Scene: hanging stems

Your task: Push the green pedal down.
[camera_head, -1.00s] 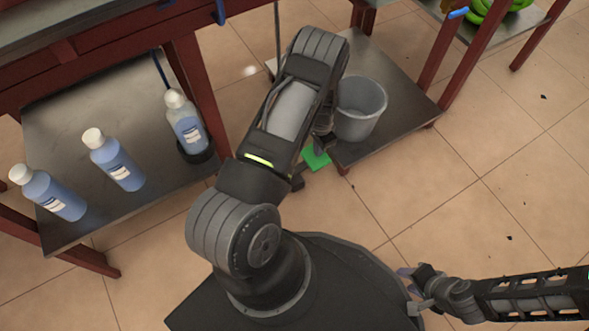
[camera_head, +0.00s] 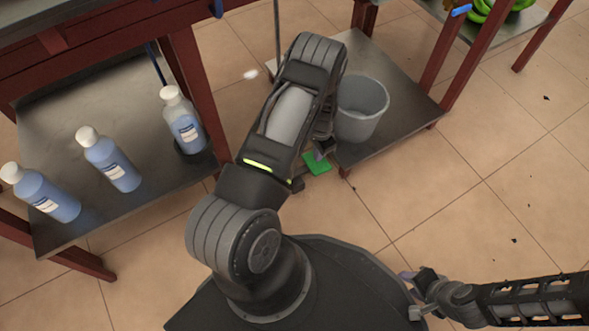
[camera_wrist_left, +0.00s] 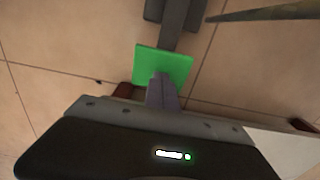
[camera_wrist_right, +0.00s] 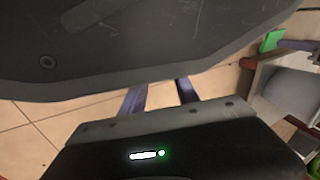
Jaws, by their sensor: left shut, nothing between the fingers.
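The green pedal (camera_head: 317,164) is a flat square plate low near the floor, at the left corner of the lower shelf. It fills the upper middle of the left wrist view (camera_wrist_left: 149,62) and shows at the right of the right wrist view (camera_wrist_right: 271,40). My left gripper (camera_wrist_left: 161,84) is shut and empty, its fingertips over the pedal's near part. I cannot tell whether they touch it. In the head view my left arm hides much of that gripper. My right gripper (camera_wrist_right: 160,88) is open and empty, beside my dark base.
A grey bucket (camera_head: 361,108) stands on the lower shelf (camera_head: 395,128) right beside my left arm. Bottles of blue liquid (camera_head: 113,165) stand on another low shelf (camera_head: 95,215) at the left. Red table legs (camera_head: 196,90) rise nearby. Tiled floor at the right is open.

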